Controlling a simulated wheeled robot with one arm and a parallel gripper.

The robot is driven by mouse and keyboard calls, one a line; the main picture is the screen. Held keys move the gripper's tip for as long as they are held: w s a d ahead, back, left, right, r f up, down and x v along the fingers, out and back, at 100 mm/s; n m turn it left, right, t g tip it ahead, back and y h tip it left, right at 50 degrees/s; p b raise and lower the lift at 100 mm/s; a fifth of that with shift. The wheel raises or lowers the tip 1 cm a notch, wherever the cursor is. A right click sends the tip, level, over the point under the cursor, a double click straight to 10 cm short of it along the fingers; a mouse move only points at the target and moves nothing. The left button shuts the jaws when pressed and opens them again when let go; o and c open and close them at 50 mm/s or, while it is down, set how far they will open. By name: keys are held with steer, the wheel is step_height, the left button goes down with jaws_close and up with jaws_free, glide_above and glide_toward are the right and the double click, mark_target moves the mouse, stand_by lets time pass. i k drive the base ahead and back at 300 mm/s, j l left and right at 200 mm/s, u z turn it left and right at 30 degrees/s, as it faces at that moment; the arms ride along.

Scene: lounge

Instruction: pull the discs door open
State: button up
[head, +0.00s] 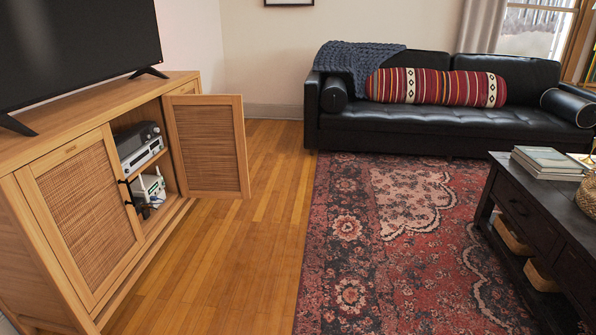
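A light wood cabinet (92,119) with woven-panel doors stands along the left side of the head view. Its near door (86,218) is shut and has a small plate (70,150) near its top edge, too small to read. A dark handle (128,193) shows near that door's right edge. A second door (208,146), farther along, stands swung out over the floor. Behind it the open compartment shows a silver and black device (139,146) on a shelf and a white device (150,187) below. I cannot tell which door is the discs door. My gripper is not in view.
A TV (75,40) stands on the cabinet. Bare wood floor (262,190) lies between the cabinet and the patterned rug (380,230). A dark coffee table (535,215) stands at the right, and a black sofa (440,130) at the back.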

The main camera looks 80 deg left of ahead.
mark_target(78, 194)
steer(key=u, duration=3.95)
steer(key=i+z, duration=0.2)
steer(key=i, duration=0.3)
steer(key=i+j+z, duration=0.2)
steer(key=i, duration=0.3)
steer(key=i+j+z, duration=0.2)
steer(key=i, duration=0.3)
steer(key=i+j+z, duration=0.2)
steer(key=i, duration=0.3)
